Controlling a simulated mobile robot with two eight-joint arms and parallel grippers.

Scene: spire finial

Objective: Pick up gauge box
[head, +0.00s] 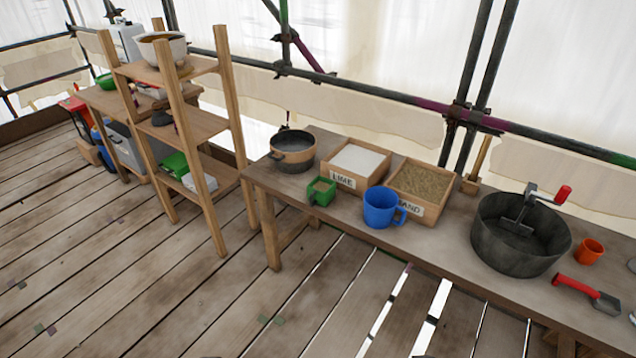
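A small green open-topped box (321,191), which looks like the gauge box, sits on the near left part of the wooden workbench (450,237). It stands close to the bench's front edge, in front of the lime box (341,179) and left of a blue mug (381,208). Neither of my grippers is in the head view.
A dark pot (292,158) stands behind the green box. A sand box (415,207), a mixing drum with a crank (512,250), an orange cup (589,251) and a red-handled tool (583,292) lie rightward. A wooden shelf (196,122) stands left. Open plank floor lies in front.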

